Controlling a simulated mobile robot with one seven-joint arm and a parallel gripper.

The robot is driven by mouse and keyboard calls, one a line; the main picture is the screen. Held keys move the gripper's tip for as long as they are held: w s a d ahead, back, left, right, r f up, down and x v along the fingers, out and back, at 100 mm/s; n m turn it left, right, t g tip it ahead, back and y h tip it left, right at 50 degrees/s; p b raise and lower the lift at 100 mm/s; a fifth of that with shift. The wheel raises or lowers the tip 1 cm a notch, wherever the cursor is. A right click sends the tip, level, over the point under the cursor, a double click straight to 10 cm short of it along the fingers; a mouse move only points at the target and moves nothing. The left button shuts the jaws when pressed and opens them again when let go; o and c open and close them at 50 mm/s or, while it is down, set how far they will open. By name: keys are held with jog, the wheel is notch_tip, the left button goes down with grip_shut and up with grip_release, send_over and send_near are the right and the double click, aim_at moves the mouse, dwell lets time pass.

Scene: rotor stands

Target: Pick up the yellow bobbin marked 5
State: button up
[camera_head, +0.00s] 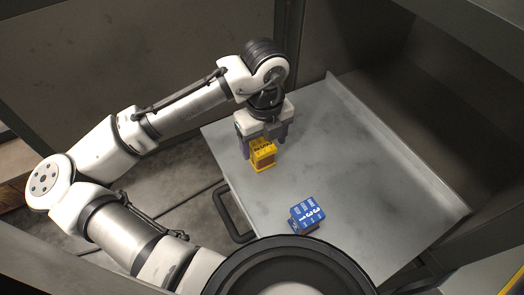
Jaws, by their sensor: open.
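A yellow bobbin (263,156) with dark markings stands on the grey metal table (350,170), near its left side. Its number is too small to read. My gripper (262,138) points down right at the bobbin. Its fingers are spread, one at the left of the bobbin and one behind it at the right. My gripper partly hides the bobbin's upper back part. I cannot tell whether the fingers touch it.
A blue block (307,214) with white markings, among them 1 and 3, sits on the table nearer the front. A dark handle (236,222) is at the table's left edge. A raised lip (400,145) runs along the right. The table's right half is clear.

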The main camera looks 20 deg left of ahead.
jog(key=shift+s+a+f+p, duration=0.1)
jog(key=shift+f+p, duration=0.1)
jog(key=shift+f, duration=0.95)
jog(key=shift+s+a+f+p, duration=0.1)
jog(key=shift+f+p, duration=0.05)
jog(key=shift+f, duration=0.95)
jog(key=c, duration=1.2)
jog(key=shift+c, duration=0.2)
jog(key=shift+r, duration=0.15)
